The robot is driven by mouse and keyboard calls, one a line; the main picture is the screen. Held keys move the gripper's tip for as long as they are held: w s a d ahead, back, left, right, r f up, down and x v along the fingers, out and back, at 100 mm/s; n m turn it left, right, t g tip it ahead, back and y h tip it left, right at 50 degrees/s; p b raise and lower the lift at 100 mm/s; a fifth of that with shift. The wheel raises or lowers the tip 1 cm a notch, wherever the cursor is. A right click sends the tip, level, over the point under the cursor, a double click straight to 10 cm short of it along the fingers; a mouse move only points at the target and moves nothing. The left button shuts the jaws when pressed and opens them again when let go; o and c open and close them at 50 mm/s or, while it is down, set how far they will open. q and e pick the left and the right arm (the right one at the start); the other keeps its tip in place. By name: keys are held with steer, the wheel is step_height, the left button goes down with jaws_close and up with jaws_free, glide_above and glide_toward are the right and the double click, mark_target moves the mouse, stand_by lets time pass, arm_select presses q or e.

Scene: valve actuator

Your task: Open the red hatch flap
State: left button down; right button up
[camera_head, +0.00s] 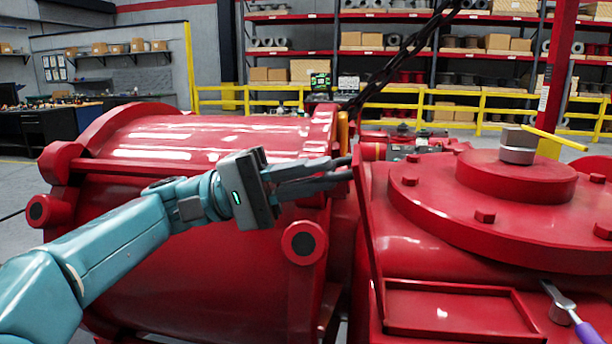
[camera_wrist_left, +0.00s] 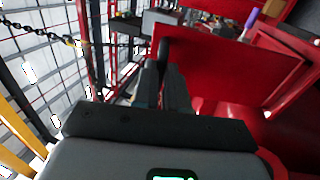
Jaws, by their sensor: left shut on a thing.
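The red hatch flap (camera_head: 366,225) stands nearly upright, seen almost edge-on, at the left side of a shallow red rectangular recess (camera_head: 455,309). In the left wrist view the flap (camera_wrist_left: 228,68) is a broad red panel to the right of the fingers. My left gripper (camera_head: 346,170) reaches in from the left, with its dark fingertips at the flap's upper edge. It is shut on the flap; the exact contact is partly hidden. The fingers also show in the left wrist view (camera_wrist_left: 163,68). My right gripper is in neither view.
A large red cylinder (camera_head: 200,145) lies left of the flap. A round bolted red cover (camera_head: 510,220) is at right, with a yellow-handled fitting (camera_head: 518,150) on top. A purple-handled lever (camera_head: 588,332) is beside the recess. A yellow railing (camera_head: 480,108) and shelves stand behind.

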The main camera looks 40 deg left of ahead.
arm_select(q)
steer(key=c, duration=1.2)
jaws_free()
steer(key=shift+d+f, duration=0.2)
steer(key=shift+f, duration=0.1)
steer(key=shift+o, duration=0.2)
steer(key=b+v, duration=1.1)
steer(key=v, duration=0.5)
steer(key=shift+a, duration=0.25)
steer(key=shift+r, duration=0.15)
